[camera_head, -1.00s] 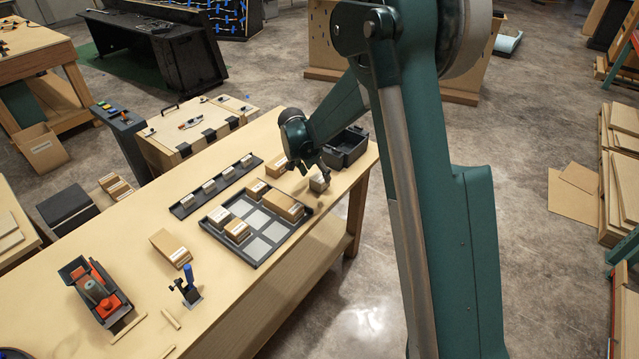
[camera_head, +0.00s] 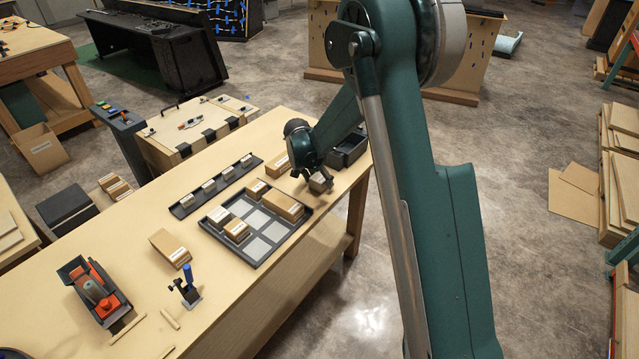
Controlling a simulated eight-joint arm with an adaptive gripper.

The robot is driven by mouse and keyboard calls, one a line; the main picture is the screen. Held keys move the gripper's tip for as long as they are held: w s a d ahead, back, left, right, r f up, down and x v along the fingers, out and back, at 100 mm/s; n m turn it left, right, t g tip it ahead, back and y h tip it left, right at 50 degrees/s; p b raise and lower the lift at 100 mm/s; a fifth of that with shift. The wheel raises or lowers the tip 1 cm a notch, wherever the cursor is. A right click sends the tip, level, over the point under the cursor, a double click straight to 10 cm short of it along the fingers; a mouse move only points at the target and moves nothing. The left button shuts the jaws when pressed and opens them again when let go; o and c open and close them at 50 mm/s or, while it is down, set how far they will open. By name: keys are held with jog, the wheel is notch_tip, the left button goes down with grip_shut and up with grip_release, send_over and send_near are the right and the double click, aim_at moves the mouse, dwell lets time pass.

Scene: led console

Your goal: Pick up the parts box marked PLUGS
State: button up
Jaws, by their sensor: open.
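A small cardboard parts box (camera_head: 320,184) stands on the table near its right end; its label is too small to read. My gripper (camera_head: 314,177) is open, pointing down right at this box; whether the fingers touch it I cannot tell. Other boxes stand nearby: one (camera_head: 276,164) just behind my gripper, several in the dark divided tray, such as the long one (camera_head: 284,206), a small one (camera_head: 256,190) and two at the left (camera_head: 219,217). Another box (camera_head: 168,247) lies on the table left of the tray. I cannot read which is marked PLUGS.
The divided tray (camera_head: 262,264) has some empty compartments. A narrow rack (camera_head: 181,210) with small labelled pieces lies behind it. A black open bin (camera_head: 352,148) stands beyond my gripper. An orange and black device (camera_head: 93,291) and a blue-handled tool (camera_head: 187,287) stand at the left.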

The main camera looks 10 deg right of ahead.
aim_at(320, 177)
jog(key=shift+c, duration=0.7)
jog(key=c, duration=0.9)
jog(key=shift+r, duration=0.1)
jog(key=shift+r+p, duration=0.4)
jog(key=shift+r, duration=4.5)
